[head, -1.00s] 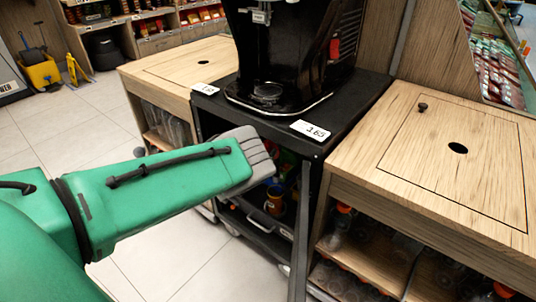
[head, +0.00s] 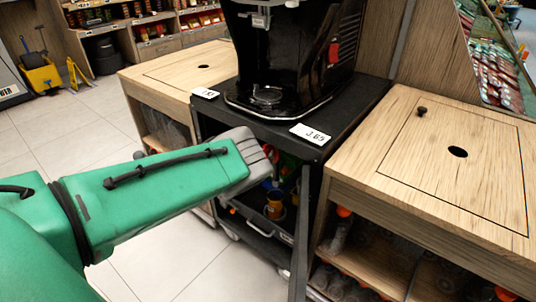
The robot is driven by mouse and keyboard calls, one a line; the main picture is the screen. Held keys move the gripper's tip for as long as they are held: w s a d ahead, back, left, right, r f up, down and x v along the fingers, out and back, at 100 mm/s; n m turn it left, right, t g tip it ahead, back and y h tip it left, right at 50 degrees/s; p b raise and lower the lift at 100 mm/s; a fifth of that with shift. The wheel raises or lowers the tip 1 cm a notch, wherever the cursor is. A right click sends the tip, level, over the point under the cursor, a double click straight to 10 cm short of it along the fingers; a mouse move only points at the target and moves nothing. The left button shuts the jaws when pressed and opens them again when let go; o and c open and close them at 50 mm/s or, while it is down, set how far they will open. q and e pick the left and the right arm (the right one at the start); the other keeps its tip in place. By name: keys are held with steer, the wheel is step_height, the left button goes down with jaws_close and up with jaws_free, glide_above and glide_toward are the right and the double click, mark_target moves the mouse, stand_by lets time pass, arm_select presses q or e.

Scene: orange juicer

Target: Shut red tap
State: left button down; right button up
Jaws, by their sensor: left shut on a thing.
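My left gripper (head: 256,160), grey at the end of my green arm, is in front of the open dark cart under the juicer. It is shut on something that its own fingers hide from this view. The black juicer (head: 290,60) stands on the cart top, behind and above the gripper. A small red part (head: 334,52) shows on the juicer's right side, apart from the gripper. I cannot make out a clear red tap; small red bits show in the cart just beside the fingers. My right gripper is not in view.
The dark cart (head: 350,105) has price labels along its front edge and an orange-blue cup (head: 274,205) on an inner shelf. A wooden counter (head: 400,150) with a round hole stands at right, another wooden counter (head: 150,75) at left. The tiled floor at left is open.

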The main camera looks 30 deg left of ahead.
arm_select(q)
steer(key=n, duration=0.4)
steer(key=shift+a+p, duration=0.3)
steer(key=shift+a, duration=0.05)
steer(key=shift+a+f+n+b, duration=0.15)
steer(key=shift+n+b, duration=0.6)
steer(key=shift+n, duration=1.45)
steer(key=shift+a+f+n+b, duration=0.1)
steer(key=shift+f+n+b, duration=0.45)
steer(key=shift+n, duration=1.65)
steer(key=shift+a+r+n+b, duration=0.1)
steer(key=shift+n+b, duration=0.85)
steer(key=shift+n, duration=1.25)
steer(key=shift+s+f, duration=0.1)
steer(key=c, duration=1.7)
jaws_free()
steer(key=shift+o, duration=0.7)
